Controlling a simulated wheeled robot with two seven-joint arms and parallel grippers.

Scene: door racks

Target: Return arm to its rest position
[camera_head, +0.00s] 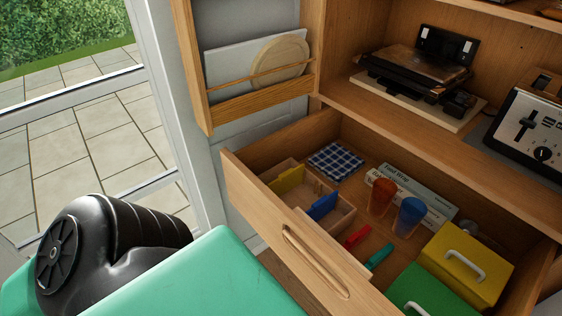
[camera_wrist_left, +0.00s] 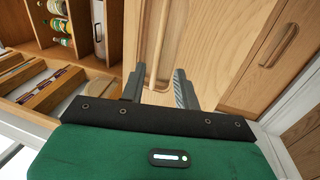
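My left arm, black and teal, fills the lower left of the head view, in front of the open drawer (camera_head: 290,225). Its gripper is not visible there. In the left wrist view my left gripper (camera_wrist_left: 159,78) has its two fingers spread with nothing between the tips. A light wooden panel (camera_wrist_left: 205,35) with a long wooden handle (camera_wrist_left: 160,40) lies beyond the fingers. The handle's end lines up with the finger gap; I cannot tell how far off it is. My right gripper is in neither view.
The drawer holds a yellow box (camera_head: 466,262), a green box (camera_head: 425,293), a red cup (camera_head: 382,197) and a blue cup (camera_head: 409,217). A door rack (camera_head: 262,104) holds a round board (camera_head: 279,62). A toaster (camera_head: 522,128) stands right. Bottles (camera_wrist_left: 60,25) show in the wrist view.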

